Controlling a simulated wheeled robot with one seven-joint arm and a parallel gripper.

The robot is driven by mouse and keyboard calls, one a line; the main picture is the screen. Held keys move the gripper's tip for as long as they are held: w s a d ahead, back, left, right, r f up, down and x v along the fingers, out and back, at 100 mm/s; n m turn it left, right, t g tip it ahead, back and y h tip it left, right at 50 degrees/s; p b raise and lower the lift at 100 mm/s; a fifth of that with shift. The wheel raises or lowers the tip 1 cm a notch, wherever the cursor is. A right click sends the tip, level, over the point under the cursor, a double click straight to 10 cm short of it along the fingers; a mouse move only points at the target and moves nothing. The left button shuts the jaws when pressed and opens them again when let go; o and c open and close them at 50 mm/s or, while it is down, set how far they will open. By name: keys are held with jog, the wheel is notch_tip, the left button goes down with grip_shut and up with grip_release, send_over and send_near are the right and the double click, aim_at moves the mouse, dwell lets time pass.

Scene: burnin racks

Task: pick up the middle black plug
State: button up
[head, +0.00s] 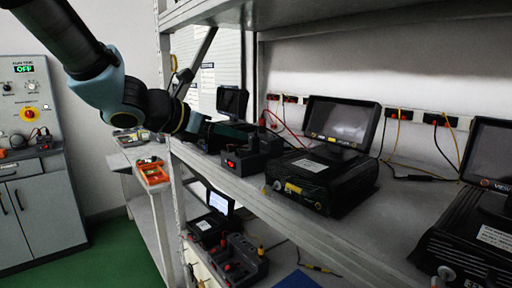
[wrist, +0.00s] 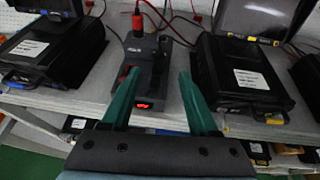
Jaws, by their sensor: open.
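My gripper (wrist: 158,76) is open and empty, its two teal fingers apart, pointing at a dark box (wrist: 146,88) with a lit red display. In the head view my gripper (head: 222,130) is over the shelf, close to the same box (head: 240,163). A red plug (wrist: 137,22) with a red lead stands at the back of the box. A dark upright shape (wrist: 164,46) beside it may be a black plug; I cannot tell. Small black plugs (head: 390,113) sit in the wall socket strip behind the shelf. Which black plug is the middle one is unclear.
Black units with screens stand on both sides of the box, one (head: 325,180) to its right. A shelf post (head: 168,90) rises by my arm, and an upper shelf (head: 220,8) hangs above. Loose leads lie behind the units. A lower shelf holds more devices (head: 240,260).

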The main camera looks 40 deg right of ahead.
aim_at(253, 141)
jog(key=shift+f+p+x, duration=0.15)
jog(key=shift+p+x, duration=0.3)
jog(key=shift+x, duration=1.55)
jog(key=shift+f+p+x, duration=0.15)
jog(key=shift+p+x, duration=0.3)
jog(key=shift+x, duration=1.5)
jog(key=shift+w+a, duration=0.1)
jog(key=shift+a, duration=0.05)
jog(key=shift+c, duration=0.2)
grip_shut()
